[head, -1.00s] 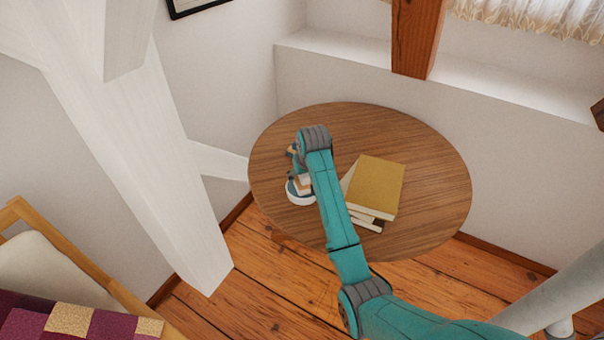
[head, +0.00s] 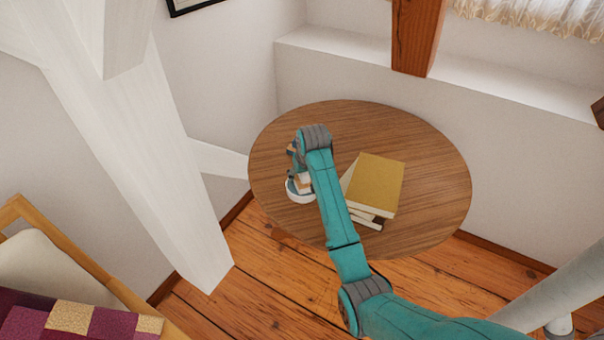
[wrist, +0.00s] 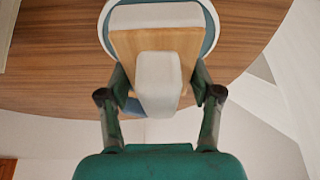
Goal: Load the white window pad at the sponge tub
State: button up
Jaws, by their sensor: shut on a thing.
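The white window pad (wrist: 158,16) is a pale block on a wooden back with a whitish grip (wrist: 159,78). My gripper (wrist: 159,88) is shut on the grip in the wrist view, one finger on each side. The sponge tub (wrist: 213,22) is a round white-rimmed tub with a blue-grey inside. The pad is over the tub in the wrist view; whether it touches the sponge is hidden. In the head view the tub (head: 298,196) stands near the left edge of the round table, and my arm partly covers the pad and gripper.
The round wooden table (head: 430,150) carries a stack of books (head: 378,185) with a mustard cover, just right of my arm. A white timber brace (head: 150,150) rises left of the table. The table's back and right side are clear.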

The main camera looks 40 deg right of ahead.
jog(key=shift+f, duration=0.4)
dwell(1.1)
jog(key=shift+r, duration=0.15)
jog(key=shift+r, duration=3.4)
